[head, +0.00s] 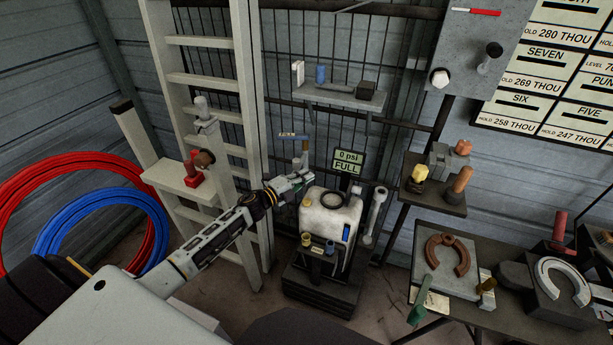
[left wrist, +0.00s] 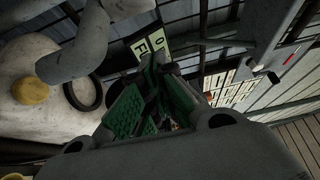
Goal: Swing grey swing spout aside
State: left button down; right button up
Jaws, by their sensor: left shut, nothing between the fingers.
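A thick grey bent pipe, which I take for the grey swing spout (left wrist: 75,60), crosses the upper left of the left wrist view in front of the white tank (left wrist: 25,65). In the head view I cannot clearly tell the spout from the fittings around my gripper. My left gripper (head: 300,181) is above the tank's back left corner. Its green-padded fingers (left wrist: 153,65) are shut and empty, just right of the pipe in the wrist view. I see a gap there but cannot tell its depth. My right gripper is not in view.
The tank (head: 325,225) has a yellow cap and a black ring on top. A "0 psi FULL" sign (head: 348,162) stands behind it. A grey ladder (head: 245,110) rises behind my left arm. A shelf (head: 340,97) hangs above, and a workbench (head: 455,310) is at right.

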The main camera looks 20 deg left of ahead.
pick_arm(q)
jog(key=a+v, duration=0.1)
jog(key=v, duration=0.7)
jog(key=shift+a, duration=0.35)
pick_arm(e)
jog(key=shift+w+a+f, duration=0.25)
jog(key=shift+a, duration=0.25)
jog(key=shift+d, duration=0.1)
